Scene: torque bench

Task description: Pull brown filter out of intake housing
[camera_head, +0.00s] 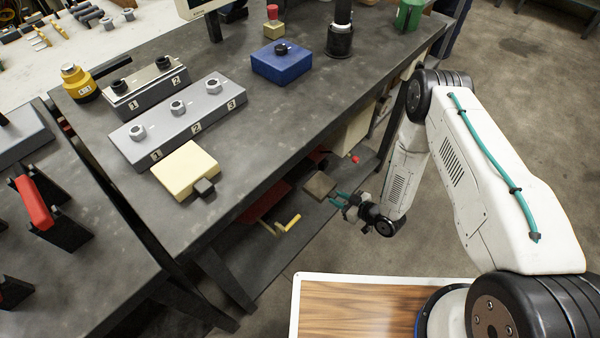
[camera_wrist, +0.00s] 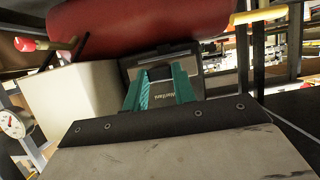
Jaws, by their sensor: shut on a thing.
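The brown filter (camera_head: 319,185) shows in the head view as a small brown square block low beside the bench, right at the tips of my gripper (camera_head: 340,200). My gripper's teal fingers reach left to it and are shut on it. In the wrist view the teal fingers (camera_wrist: 160,88) stand on both sides of a dark grey piece, in front of a dark-framed panel (camera_wrist: 187,60). I cannot make out the intake housing for sure, nor whether the filter is still inside it.
A red rounded body (camera_wrist: 135,25) lies just beyond the fingers, with a pale box (camera_wrist: 72,100) to their left. In the head view a yellow handle (camera_head: 289,223) sticks out low beside the bench (camera_head: 285,140). The floor (camera_head: 520,120) at the right is clear.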

